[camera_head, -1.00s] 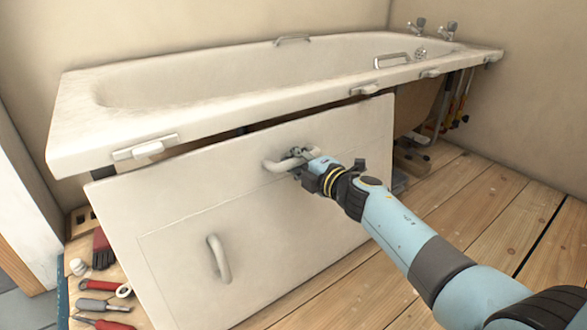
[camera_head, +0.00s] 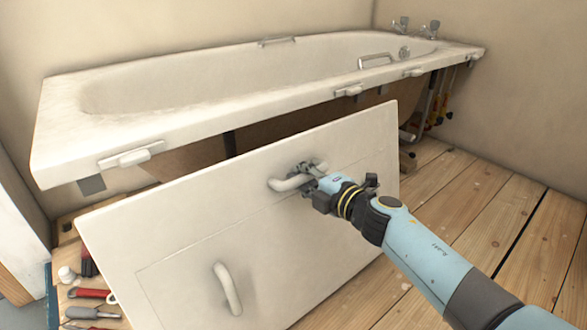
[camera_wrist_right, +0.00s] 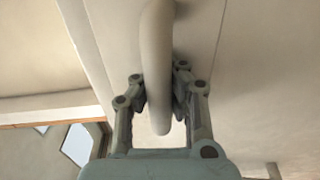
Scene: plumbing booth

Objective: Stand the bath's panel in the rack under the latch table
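The bath's panel (camera_head: 220,240) is a large cream board with two white handles, tilted and standing away from the bath (camera_head: 255,85). My right gripper (camera_head: 306,178) is shut on the panel's right handle (camera_head: 290,183). In the right wrist view, its fingers (camera_wrist_right: 160,95) close on both sides of that handle (camera_wrist_right: 156,60). The left handle (camera_head: 227,288) is free. My left gripper is not in view. Neither the rack nor the latch table can be made out in these views.
White latches (camera_head: 135,157) sit along the bath's rim. Tools (camera_head: 90,293) and a white pot (camera_head: 67,274) lie on a board at the lower left. Pipes and valves (camera_head: 432,110) show under the bath's far end. The plank floor (camera_head: 480,195) on the right is clear.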

